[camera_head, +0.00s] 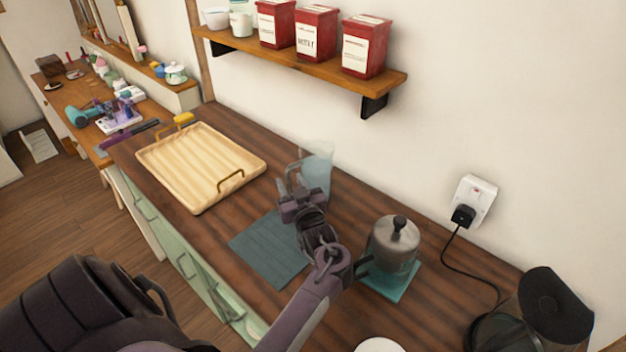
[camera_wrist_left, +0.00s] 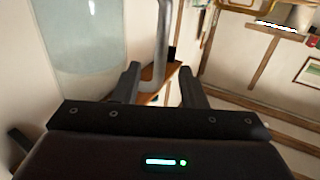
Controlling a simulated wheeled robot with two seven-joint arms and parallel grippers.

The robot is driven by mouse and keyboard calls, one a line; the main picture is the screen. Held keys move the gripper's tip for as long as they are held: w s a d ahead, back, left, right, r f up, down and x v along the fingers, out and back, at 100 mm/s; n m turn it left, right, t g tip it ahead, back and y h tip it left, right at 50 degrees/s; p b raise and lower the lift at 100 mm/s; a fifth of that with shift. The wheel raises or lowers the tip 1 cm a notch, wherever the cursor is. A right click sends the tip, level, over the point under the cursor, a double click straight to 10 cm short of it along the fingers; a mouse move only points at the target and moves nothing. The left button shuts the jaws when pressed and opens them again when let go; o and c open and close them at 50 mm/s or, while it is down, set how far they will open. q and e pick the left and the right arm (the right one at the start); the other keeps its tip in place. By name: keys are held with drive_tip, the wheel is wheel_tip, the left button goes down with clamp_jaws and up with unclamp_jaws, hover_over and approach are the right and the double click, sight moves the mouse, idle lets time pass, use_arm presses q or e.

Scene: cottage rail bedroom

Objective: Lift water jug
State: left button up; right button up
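The water jug (camera_head: 318,163), clear and pale blue, is behind my left gripper on the wooden counter, near the wall. The gripper hides its lower part in the head view, so I cannot see its base. In the left wrist view the jug's body (camera_wrist_left: 92,35) fills the upper left. Its handle (camera_wrist_left: 160,48) runs down between my left gripper's two fingers. My left gripper (camera_head: 299,193) is open around the handle, and I see gaps beside it in the wrist view (camera_wrist_left: 162,88). My right gripper is not in view.
A wooden tray (camera_head: 200,160) lies left of the jug and a dark blue-grey mat (camera_head: 268,250) in front. A metal-lidded kettle (camera_head: 393,245) on a teal mat stands to the right. A shelf (camera_head: 300,62) with red tins hangs above. A cable runs from the wall socket (camera_head: 475,198).

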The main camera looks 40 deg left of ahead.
sight(289, 178)
use_arm(q)
drive_tip(key=b+x, duration=0.2)
drive_tip(key=x, duration=0.2)
drive_tip(key=shift+w+a, duration=0.15)
drive_tip(key=shift+a, duration=0.05)
drive_tip(key=shift+w+a, duration=0.15)
drive_tip(key=shift+a, duration=0.1)
drive_tip(key=shift+r, duration=0.1)
clamp_jaws()
drive_tip(key=shift+d, duration=0.1)
idle(0.7)
drive_tip(key=shift+r, duration=0.2)
